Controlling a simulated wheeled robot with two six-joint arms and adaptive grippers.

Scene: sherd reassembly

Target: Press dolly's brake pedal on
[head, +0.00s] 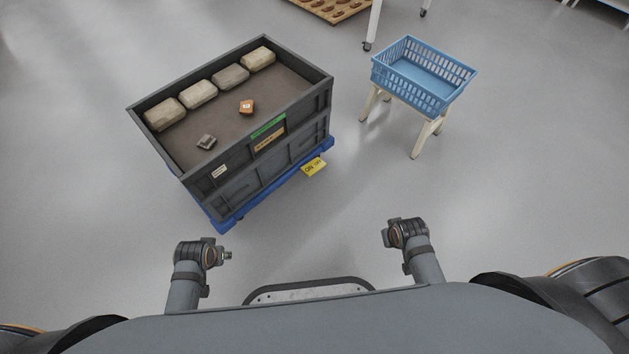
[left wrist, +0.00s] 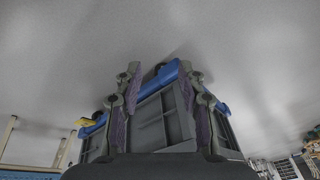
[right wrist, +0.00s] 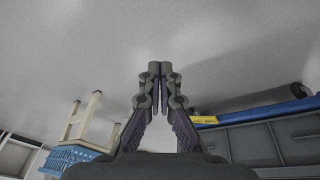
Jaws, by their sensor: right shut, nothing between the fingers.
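The blue dolly (head: 226,222) stands under a large grey crate (head: 262,160). Its yellow brake pedal (head: 313,167), with dark lettering, sticks out from the dolly's near right side, low above the floor. The pedal also shows in the left wrist view (left wrist: 90,121) and in the right wrist view (right wrist: 205,120). I cannot tell whether it is pressed. My left gripper (left wrist: 160,75) is open and empty, with the crate and dolly beyond its fingers. My right gripper (right wrist: 160,70) is shut and empty, apart from the pedal. In the head view their fingers are not clearly visible.
The open crate holds several pale blocks (head: 199,92) along its back wall, an orange-marked piece (head: 246,106) and a grey sherd (head: 206,142). A blue basket (head: 422,82) stands on a cream stand (head: 417,138) at right. Floor between me and the dolly is clear.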

